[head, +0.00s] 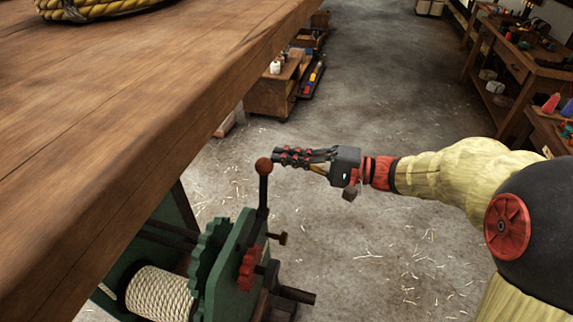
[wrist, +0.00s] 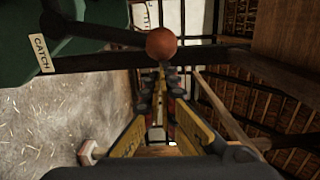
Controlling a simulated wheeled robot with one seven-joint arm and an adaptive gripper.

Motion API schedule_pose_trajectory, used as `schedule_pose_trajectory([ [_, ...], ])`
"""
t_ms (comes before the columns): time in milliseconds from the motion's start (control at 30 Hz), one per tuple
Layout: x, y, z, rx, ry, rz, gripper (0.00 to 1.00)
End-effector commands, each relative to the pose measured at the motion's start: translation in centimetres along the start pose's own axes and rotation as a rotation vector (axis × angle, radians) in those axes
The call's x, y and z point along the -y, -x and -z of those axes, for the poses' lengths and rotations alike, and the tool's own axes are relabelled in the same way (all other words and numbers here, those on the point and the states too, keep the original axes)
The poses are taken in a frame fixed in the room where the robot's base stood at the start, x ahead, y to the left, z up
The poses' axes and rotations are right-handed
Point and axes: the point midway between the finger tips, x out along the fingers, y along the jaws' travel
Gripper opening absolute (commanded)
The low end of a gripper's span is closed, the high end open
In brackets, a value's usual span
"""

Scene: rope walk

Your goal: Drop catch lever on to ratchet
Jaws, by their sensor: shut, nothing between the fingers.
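The catch lever (head: 263,190) is a dark bar with a round reddish-brown knob (head: 264,166), standing upright on the green winch (head: 243,250). In the wrist view the knob (wrist: 161,43) is straight ahead of my fingertips, with a "CATCH" label (wrist: 41,54) on the green plate at left. My gripper (head: 277,156) is shut and empty. Its fingertips are right beside the knob; I cannot tell whether they touch it. Where the catch meets the teeth is unclear.
A wooden bench top (head: 120,110) with coiled yellow rope (head: 95,8) fills the upper left, its edge close to the winch. A rope drum (head: 160,293) sits low. Straw-strewn floor (head: 390,225) is open at right.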

Motion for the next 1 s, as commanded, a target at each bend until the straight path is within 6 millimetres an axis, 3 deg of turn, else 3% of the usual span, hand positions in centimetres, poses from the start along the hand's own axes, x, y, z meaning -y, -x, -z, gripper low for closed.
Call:
schedule_pose_trajectory([
  [200, 0.8, -0.1, -1.9, 0.001, 0.143, -0.008, 0.00],
  [400, 1.3, -0.2, -3.0, 0.000, 0.137, -0.008, 0.00],
  [1000, 1.5, -0.2, -3.6, 0.001, 0.133, -0.008, 0.00],
])
